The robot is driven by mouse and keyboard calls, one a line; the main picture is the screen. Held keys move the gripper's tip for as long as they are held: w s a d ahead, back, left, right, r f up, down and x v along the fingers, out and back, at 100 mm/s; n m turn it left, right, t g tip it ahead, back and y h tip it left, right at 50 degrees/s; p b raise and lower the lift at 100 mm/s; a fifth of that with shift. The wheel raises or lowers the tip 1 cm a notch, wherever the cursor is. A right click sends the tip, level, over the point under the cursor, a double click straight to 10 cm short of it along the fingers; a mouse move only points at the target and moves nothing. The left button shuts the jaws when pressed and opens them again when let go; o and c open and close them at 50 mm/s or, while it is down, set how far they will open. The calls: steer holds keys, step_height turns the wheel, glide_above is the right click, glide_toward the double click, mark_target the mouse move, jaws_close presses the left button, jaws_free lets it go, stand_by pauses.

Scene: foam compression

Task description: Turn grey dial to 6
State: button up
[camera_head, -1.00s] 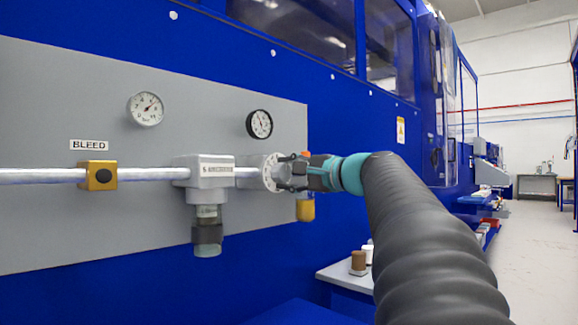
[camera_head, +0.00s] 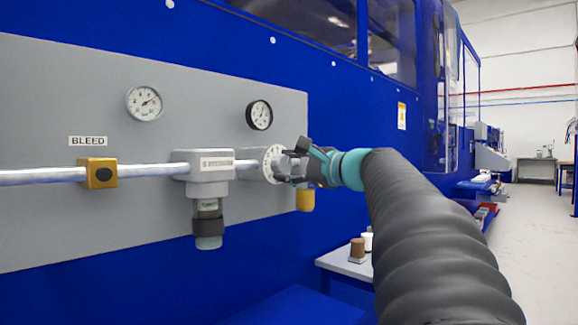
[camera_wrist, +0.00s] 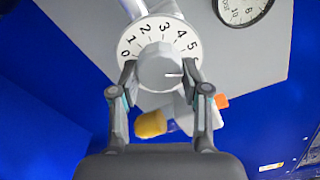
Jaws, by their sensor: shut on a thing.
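The grey dial knob (camera_wrist: 160,68) sits in front of a white disc (camera_wrist: 140,38) printed with the numbers 0 to 5; a 6 is not visible. A short white mark on the knob points right in the wrist view, below the 5, towards my right finger. My gripper (camera_wrist: 160,72) is shut on the knob, with one finger on either side. In the head view the disc (camera_head: 268,160) shows edge-on at the right end of the pipe, and my gripper (camera_head: 295,165) covers most of the knob.
A grey regulator block (camera_head: 203,168) and a yellow valve block (camera_head: 97,173) under a BLEED label are on the pipe to the left. Two gauges (camera_head: 145,103) (camera_head: 260,115) are above. A yellow cylinder (camera_head: 306,200) hangs just below my gripper. A small table (camera_head: 340,264) stands lower right.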

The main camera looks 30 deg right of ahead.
steer(key=o, duration=1.1)
steer(key=shift+o, duration=0.2)
steer(key=shift+s+d, duration=0.1)
steer(key=v, duration=1.1)
steer(key=shift+s, duration=0.4)
